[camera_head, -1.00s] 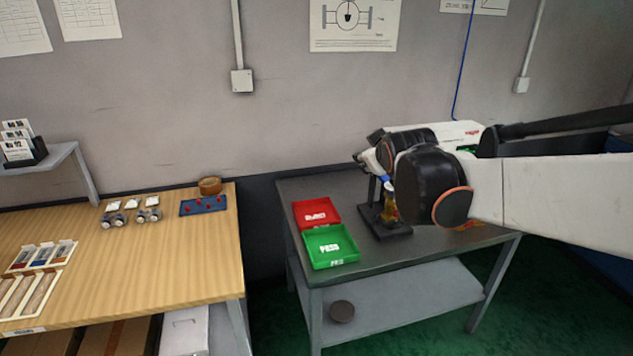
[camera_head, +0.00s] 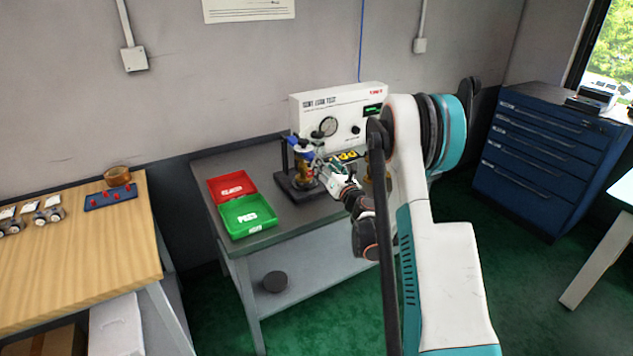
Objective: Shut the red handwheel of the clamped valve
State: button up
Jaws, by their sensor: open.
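The clamped valve (camera_head: 304,181) is a small brass-coloured body with blue parts at its top. It stands upright in a dark stand (camera_head: 285,184) on the grey bench. I cannot make out its red handwheel; it is too small or hidden at this distance. My gripper (camera_head: 320,171) is open at the right side of the valve, close to it. I cannot tell whether the fingers touch the valve or surround any part of it.
A red tray (camera_head: 223,199) and a green tray (camera_head: 232,229) lie left of the valve on the bench (camera_head: 275,228). A white test unit (camera_head: 309,115) stands behind it. A wooden table (camera_head: 100,240) is at left, a blue drawer cabinet (camera_head: 540,160) at right.

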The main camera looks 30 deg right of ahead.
aim_at(311, 174)
notch_tip(311, 174, down, 10)
jog(key=s+f+n+g+y, duration=0.1)
jog(key=s+n+y, duration=0.1)
jog(key=n, duration=0.3)
jog(key=w+b, duration=0.1)
jog(key=w, duration=0.3)
jog(key=w+b, duration=0.1)
jog(key=w, duration=0.3)
jog(key=w+b, duration=0.2)
jog(key=w, duration=0.3)
jog(key=shift+w+d+r, duration=0.1)
jog(key=shift+d+r, duration=0.15)
jog(key=shift+r, duration=0.05)
jog(key=shift+c, duration=0.3)
jog(key=c, duration=1)
